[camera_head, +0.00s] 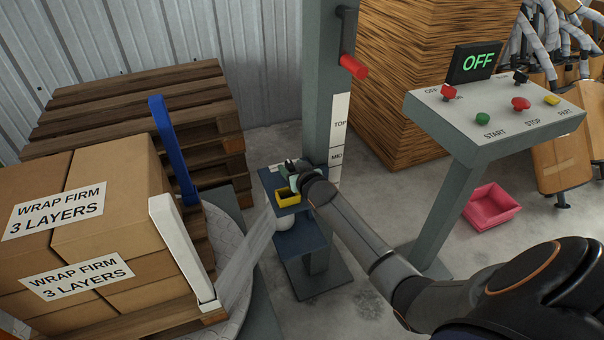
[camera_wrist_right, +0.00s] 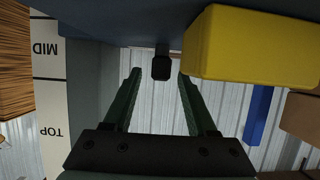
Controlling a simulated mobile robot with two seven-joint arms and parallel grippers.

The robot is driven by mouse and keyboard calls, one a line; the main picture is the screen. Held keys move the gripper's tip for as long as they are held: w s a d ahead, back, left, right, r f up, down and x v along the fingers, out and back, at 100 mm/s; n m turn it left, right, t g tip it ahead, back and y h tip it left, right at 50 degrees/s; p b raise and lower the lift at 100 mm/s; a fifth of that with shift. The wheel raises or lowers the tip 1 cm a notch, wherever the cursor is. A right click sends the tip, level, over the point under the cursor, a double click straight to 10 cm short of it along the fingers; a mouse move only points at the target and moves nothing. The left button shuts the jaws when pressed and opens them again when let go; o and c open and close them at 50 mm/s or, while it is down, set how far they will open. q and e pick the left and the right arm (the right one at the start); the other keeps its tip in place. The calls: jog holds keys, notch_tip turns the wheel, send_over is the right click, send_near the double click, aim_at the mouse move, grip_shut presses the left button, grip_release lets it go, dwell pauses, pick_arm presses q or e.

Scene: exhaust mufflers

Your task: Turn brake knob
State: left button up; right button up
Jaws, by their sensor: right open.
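A small black knob (camera_wrist_right: 161,65), which looks like the brake knob, hangs from the dark blue carriage in the right wrist view. My right gripper (camera_wrist_right: 160,82) is open, with its two dark green fingers one on each side of the knob's line; I cannot tell whether they touch it. In the head view my right gripper (camera_head: 289,168) is at the blue carriage (camera_head: 272,178) on the grey mast, and my arm hides the knob there. A yellow block (camera_wrist_right: 250,48) sits beside the fingers; it also shows in the head view (camera_head: 287,197). My left gripper is out of view.
The grey mast (camera_head: 325,80) carries a red-handled crank (camera_head: 353,67). Wrap film (camera_head: 245,262) runs from the carriage to the pallet of boxes (camera_head: 100,225) at left. A control panel (camera_head: 495,110) reading OFF stands at right. A pink bin (camera_head: 490,208) lies on the floor.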

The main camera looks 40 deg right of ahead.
jog(key=p+v, duration=0.2)
jog(key=v, duration=0.8)
jog(key=shift+s, duration=0.2)
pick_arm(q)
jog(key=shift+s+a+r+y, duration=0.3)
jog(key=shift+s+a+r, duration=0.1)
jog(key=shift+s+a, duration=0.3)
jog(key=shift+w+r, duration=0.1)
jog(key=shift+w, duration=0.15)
pick_arm(e)
jog(key=s+a+f+n+g+y+p, duration=0.2)
jog(key=s+a+f+p, duration=0.1)
jog(key=s+a, duration=0.6)
jog(key=s+a+f+n+g+y+p, duration=0.1)
jog(key=s+a+f+n+y+p, duration=0.1)
jog(key=s+a, duration=0.8)
jog(key=s+f+y+p, duration=0.1)
jog(key=s+f+p, duration=0.1)
jog(key=s, duration=0.3)
jog(key=shift+s+f+n+g+y, duration=0.2)
jog(key=shift+f+n+g+y, duration=0.1)
jog(key=shift+f+n+g, duration=0.1)
jog(key=shift+c, duration=0.6)
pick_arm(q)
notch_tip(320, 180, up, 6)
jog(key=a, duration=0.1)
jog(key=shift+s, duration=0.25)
